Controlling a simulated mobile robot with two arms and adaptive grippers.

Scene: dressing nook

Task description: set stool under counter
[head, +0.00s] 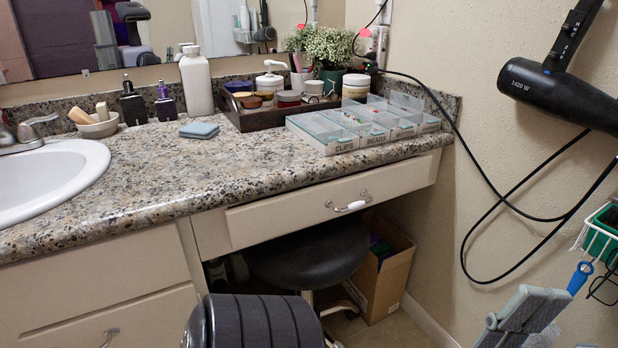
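The stool (308,250) has a round, dark padded seat. It stands under the counter's drawer section, its front edge close to the drawer face. A metal base shows below, partly hidden by a dark ribbed part at the bottom. The counter (150,190) has a speckled granite top and a pale drawer with a white-and-metal handle. My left gripper is not in view.
A cardboard box (384,276) stands on the floor right of the stool, near the wall. A black hair dryer (560,92) hangs on the wall, its cord looping down. A labelled organizer (362,125) and a dark tray (252,120) sit on the counter.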

